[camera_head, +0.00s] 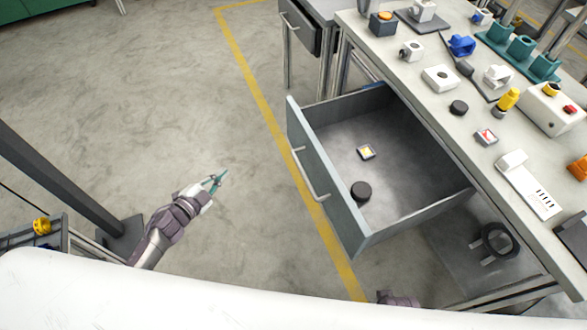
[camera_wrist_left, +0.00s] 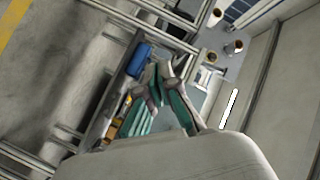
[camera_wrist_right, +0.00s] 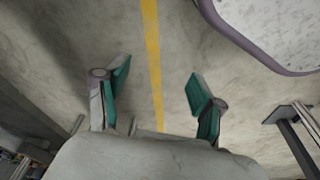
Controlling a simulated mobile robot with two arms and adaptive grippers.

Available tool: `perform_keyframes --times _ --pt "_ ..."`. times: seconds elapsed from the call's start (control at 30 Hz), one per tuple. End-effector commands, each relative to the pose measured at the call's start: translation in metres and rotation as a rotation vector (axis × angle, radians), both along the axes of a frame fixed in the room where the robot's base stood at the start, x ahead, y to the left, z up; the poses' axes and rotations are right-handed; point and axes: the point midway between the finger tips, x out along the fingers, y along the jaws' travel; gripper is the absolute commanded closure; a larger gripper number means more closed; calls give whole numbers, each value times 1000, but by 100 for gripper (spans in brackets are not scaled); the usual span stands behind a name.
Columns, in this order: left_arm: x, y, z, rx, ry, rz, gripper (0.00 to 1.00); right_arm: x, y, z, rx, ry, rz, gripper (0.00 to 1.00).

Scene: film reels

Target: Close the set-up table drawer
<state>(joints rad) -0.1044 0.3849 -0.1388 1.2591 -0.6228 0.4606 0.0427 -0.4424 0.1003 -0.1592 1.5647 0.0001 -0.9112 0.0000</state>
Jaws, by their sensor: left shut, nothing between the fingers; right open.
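The set-up table drawer (camera_head: 333,187) is pulled open in the head view, its grey front panel and bar handle (camera_head: 309,174) facing left. The set-up table (camera_head: 425,97) stands to the right. My left gripper (camera_head: 222,177) is shut and empty over the floor, left of the handle and apart from it. It also shows in the left wrist view (camera_wrist_left: 166,75). My right gripper (camera_wrist_right: 155,90) is open and empty above the floor in the right wrist view.
A second drawer unit (camera_head: 302,28) stands behind. Parts crowd the tabletop, including a white box with a red button (camera_head: 540,108). A tray with a yellow item (camera_head: 41,227) is at the left edge. The floor left of the drawer is clear, crossed by a yellow line (camera_head: 262,105).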

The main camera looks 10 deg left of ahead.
Motion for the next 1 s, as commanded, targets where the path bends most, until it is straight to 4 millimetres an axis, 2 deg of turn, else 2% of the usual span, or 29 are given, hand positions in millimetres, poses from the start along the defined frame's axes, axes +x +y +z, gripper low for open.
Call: perform_keyframes --times 0.03,0.1,0.2,0.3,0.43,0.57,0.77,1.0 --pt "15 -10 4 56 -125 -105 100 11 2 -16 2 -21 -2 32" --pt "21 -27 34 138 -274 -252 100 21 3 -6 4 -36 -5 32" --pt "15 -51 63 251 -436 -435 100 28 3 11 5 -55 -8 32" --pt "4 -67 78 343 -539 -569 100 29 3 27 6 -66 -11 32" --pt "-6 -77 88 412 -601 -661 100 29 2 42 5 -74 -12 32" --pt "-6 -85 93 427 -615 -681 100 28 2 48 5 -75 -14 32" --pt "11 -113 94 422 -616 -678 100 28 2 51 5 -76 -13 32" --pt "37 -158 94 421 -615 -677 100 27 2 58 6 -80 -13 32"
